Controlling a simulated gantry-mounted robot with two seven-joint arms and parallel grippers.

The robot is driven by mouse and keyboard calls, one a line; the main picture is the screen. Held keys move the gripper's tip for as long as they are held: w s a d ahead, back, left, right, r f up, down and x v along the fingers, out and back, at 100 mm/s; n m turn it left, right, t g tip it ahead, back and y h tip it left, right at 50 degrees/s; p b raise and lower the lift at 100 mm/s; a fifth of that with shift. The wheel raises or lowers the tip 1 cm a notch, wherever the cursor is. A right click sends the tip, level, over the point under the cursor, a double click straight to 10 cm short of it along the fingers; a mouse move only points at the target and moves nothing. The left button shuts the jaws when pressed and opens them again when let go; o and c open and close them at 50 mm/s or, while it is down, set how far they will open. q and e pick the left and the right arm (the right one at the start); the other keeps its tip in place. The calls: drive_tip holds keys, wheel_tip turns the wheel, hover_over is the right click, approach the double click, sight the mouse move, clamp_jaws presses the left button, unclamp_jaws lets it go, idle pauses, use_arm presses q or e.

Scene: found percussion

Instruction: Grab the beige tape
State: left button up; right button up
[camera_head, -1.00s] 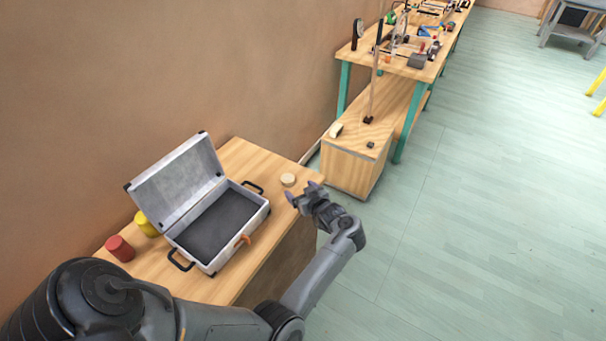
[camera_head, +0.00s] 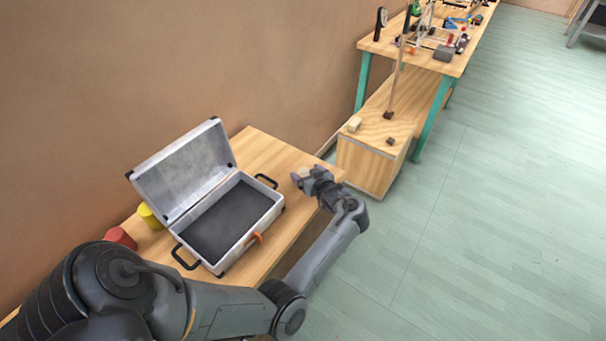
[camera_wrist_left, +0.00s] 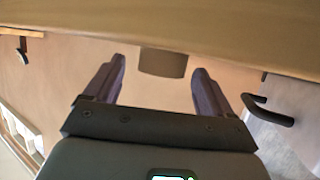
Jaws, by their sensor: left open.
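The beige tape (camera_head: 304,171) is a small round roll on the wooden table, near its far right end. In the head view my left gripper partly hides it. In the left wrist view the tape (camera_wrist_left: 163,62) shows between the two fingertips, with a gap on each side. My left gripper (camera_head: 308,175) is open and empty, close at the tape. Whether the tape is fully between the fingers cannot be told. My right gripper is not in view.
An open silver case (camera_head: 240,231) with a dark lining stands on the table (camera_head: 262,151), left of my gripper. A yellow cylinder (camera_head: 150,217) and a red one (camera_head: 120,238) stand behind it. A wooden box (camera_head: 370,163) and longer bench (camera_head: 432,62) lie beyond.

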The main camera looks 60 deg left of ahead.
use_arm(q)
drive_tip(key=shift+a+f, duration=0.1)
drive_tip(key=shift+a, duration=0.25)
drive_tip(key=shift+s+d, duration=0.1)
drive_tip(key=shift+d, duration=0.15)
drive_tip(key=shift+d+f, duration=0.15)
drive_tip(key=shift+d, duration=0.05)
drive_tip(key=shift+c, duration=0.8)
drive_tip(key=shift+a, duration=0.15)
drive_tip(key=c, duration=0.7)
drive_tip(key=shift+c, duration=1.3)
drive_tip(key=shift+r, duration=0.2)
